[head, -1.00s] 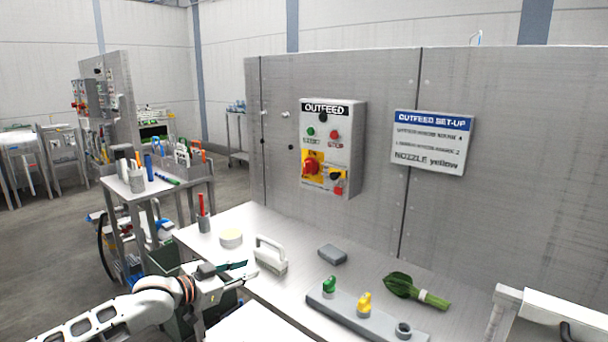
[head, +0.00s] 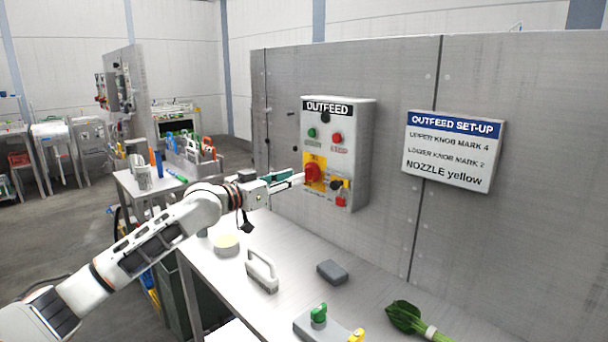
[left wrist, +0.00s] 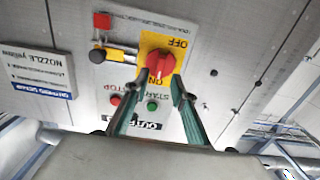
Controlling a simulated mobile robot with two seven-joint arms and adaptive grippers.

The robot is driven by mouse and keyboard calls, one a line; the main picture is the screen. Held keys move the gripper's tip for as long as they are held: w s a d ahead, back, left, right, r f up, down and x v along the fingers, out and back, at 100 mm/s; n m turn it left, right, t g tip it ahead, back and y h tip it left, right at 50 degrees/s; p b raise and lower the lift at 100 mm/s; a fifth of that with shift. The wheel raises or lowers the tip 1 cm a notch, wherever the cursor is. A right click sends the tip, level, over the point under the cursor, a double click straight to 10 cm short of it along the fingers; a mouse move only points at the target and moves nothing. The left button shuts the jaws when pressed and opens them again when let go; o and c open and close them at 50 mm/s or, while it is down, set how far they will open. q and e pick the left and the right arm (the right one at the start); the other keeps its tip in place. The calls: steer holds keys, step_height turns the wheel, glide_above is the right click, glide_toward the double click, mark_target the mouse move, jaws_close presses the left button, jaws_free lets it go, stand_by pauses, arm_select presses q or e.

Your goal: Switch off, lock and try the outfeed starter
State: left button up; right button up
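The grey outfeed starter box (head: 362,150) is on the steel wall panel. Its red rotary handle (head: 314,174) sits on a yellow plate; the handle also shows in the left wrist view (left wrist: 160,66), between the OFF and ON marks. Which mark it points to I cannot tell surely. Below right are a black knob (head: 336,185) and small yellow and red parts (head: 342,200). A green START button (head: 312,133) and red STOP button (head: 337,138) are above. My left gripper (left wrist: 160,80) is open, its fingertips apart at either side of the handle's near end; contact is unclear. My right gripper is out of view.
A set-up sign (head: 453,150) hangs right of the box.

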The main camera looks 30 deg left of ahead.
mark_target(309, 173)
arm_select(q)
steer(key=x, duration=0.4)
steer(key=shift+w+d, duration=0.15)
steer(key=shift+w, duration=0.2)
jaws_close()
